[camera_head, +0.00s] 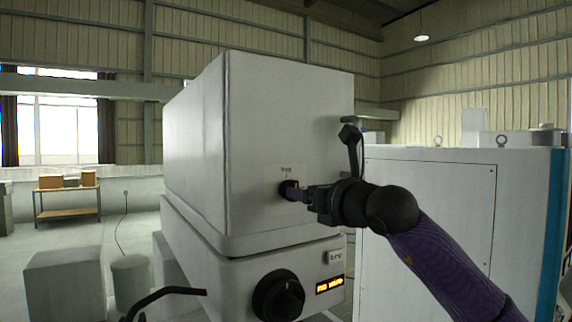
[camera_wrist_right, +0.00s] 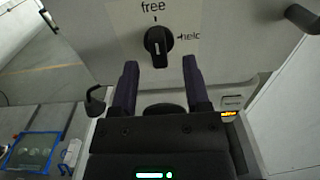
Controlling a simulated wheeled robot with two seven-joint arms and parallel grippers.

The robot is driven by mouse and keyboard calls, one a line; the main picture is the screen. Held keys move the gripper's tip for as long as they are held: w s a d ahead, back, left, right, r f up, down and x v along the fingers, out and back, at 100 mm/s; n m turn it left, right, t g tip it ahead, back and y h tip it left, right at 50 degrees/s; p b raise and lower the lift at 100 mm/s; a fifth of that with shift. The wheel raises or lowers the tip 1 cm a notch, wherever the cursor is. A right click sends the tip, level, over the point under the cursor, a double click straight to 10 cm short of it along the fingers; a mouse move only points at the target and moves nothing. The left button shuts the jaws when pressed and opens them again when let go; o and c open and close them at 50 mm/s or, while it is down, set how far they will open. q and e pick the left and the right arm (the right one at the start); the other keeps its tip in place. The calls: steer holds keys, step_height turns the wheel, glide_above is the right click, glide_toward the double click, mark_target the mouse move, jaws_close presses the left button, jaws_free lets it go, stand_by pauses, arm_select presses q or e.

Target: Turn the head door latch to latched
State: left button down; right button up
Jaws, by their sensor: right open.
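The latch is a small black knob (camera_wrist_right: 157,46) on a pale grey panel. In the wrist view it stands upright, with its pointer toward the "free" mark at the top; a "held" mark is to its right. In the head view the knob (camera_head: 288,187) is on the face of the large grey head box (camera_head: 285,120), partly covered by my gripper. My right gripper (camera_wrist_right: 160,64) is open, its two dark fingers just below and to either side of the knob, apparently not closed on it. It also shows in the head view (camera_head: 296,193). My left gripper is not in view.
Below the knob are a large black dial (camera_head: 278,296) and an amber display (camera_head: 329,285). A black handle (camera_head: 350,136) juts out at the box's right edge. A white cabinet (camera_head: 430,215) stands close on the right. A curved black rod (camera_head: 165,293) shows at lower left.

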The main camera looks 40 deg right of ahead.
steer(key=w, duration=0.1)
steer(key=w+p, duration=0.1)
steer(key=w, duration=0.1)
steer(key=shift+r+p, duration=0.25)
steer(key=shift+p, duration=0.1)
steer(key=shift+w+d+f, duration=0.15)
steer(key=shift+w+f, duration=0.1)
steer(key=shift+w, duration=0.1)
jaws_close()
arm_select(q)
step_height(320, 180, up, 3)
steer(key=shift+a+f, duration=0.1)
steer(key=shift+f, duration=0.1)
arm_select(e)
steer(key=shift+f, duration=0.1)
arm_select(q)
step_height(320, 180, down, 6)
steer(key=b, duration=0.6)
arm_select(e)
steer(key=m, duration=1.7)
steer(key=shift+d+m, duration=0.15)
steer(key=shift+m, duration=0.25)
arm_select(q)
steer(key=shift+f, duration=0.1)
